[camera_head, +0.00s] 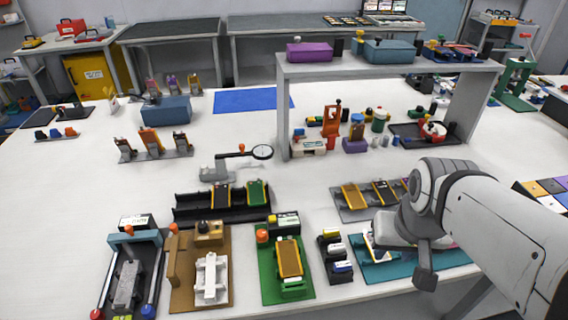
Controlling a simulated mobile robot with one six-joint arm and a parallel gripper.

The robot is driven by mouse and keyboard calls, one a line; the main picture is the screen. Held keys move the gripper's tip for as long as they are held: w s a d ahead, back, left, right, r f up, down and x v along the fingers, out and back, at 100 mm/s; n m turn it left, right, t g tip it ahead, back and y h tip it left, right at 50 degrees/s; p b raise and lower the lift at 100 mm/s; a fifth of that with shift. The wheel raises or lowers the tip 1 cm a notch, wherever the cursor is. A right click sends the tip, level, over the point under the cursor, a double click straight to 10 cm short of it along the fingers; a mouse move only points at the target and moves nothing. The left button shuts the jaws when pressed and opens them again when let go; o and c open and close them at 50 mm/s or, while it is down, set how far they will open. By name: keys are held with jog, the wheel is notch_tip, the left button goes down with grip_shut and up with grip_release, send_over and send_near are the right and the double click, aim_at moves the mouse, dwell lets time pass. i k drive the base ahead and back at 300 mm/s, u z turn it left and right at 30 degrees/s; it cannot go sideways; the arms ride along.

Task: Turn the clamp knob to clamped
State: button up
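I cannot tell for certain which part is the clamp knob. Several fixtures along the front edge carry knobs. The green fixture (269,285) holds a yellow-orange pouch cell (289,258) and has an orange knob (262,236) at its back left. The brown fixture (188,295) bears a white piece (210,278) and a dark knob (203,227). The dark fixture (148,262) at left has an orange knob (128,230). My gripper (426,278) hangs at the front right, over the teal board (455,261), apart from these fixtures. Its fingers are too unclear to read.
A small dark rack (335,268) stands right of the green fixture. Behind are a black tray (190,215) with cells, a dial gauge (262,152) and a grey raised shelf (390,72). My arm covers the right side.

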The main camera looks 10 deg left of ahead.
aim_at(262, 236)
jog(key=z, duration=0.1)
jog(key=k, duration=1.6)
jog(key=u, duration=0.6)
jog(key=i, duration=1.65)
jog(key=u, duration=0.05)
